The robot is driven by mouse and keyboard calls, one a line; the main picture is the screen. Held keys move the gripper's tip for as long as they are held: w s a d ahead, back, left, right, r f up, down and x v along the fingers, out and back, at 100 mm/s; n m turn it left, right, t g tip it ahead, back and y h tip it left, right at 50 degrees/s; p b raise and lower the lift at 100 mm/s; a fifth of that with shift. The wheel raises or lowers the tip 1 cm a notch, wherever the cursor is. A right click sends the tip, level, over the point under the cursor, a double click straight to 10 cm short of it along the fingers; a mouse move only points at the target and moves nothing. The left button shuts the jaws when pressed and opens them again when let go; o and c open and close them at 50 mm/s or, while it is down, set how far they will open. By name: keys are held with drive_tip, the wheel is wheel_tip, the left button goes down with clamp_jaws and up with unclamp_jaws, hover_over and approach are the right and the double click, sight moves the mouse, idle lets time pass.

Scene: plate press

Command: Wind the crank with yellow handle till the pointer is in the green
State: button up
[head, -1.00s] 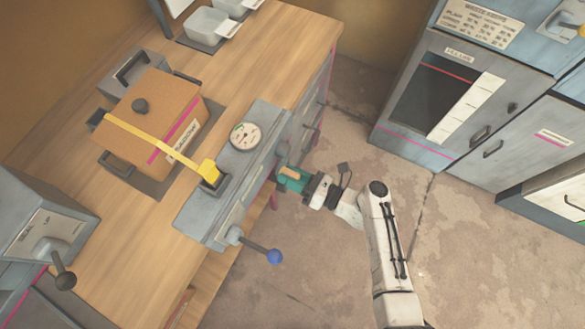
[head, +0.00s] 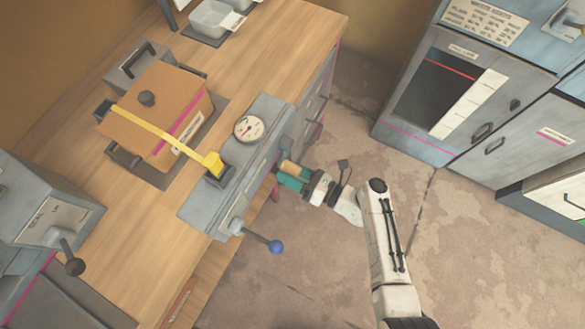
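The pressure gauge (head: 249,128) is a round white dial on top of the grey press housing (head: 262,110) at the bench edge. Its pointer and colour zones are too small to read surely. The crank's yellow handle (head: 292,167) looks orange-tan and sticks out from the housing's front, below the gauge. My gripper (head: 289,179), with green fingers, is at this handle from the right. One finger shows along the handle's lower side; the other is not clearly visible, so I cannot tell if it grips. The crank arm is mostly hidden.
A second crank with a blue knob (head: 276,247) juts out nearer. A yellow strap (head: 170,139) runs over a brown box (head: 155,112) to the housing. A grey unit with a dark lever (head: 73,266) stands left. Cabinets (head: 470,90) stand right; the floor between is clear.

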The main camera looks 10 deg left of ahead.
drive_tip(key=shift+w+r, duration=0.15)
drive_tip(key=shift+w, duration=0.05)
drive_tip(key=shift+d, duration=0.25)
drive_tip(key=v, duration=1)
drive_tip(key=shift+s+d, duration=0.15)
drive_tip(key=shift+d, duration=0.05)
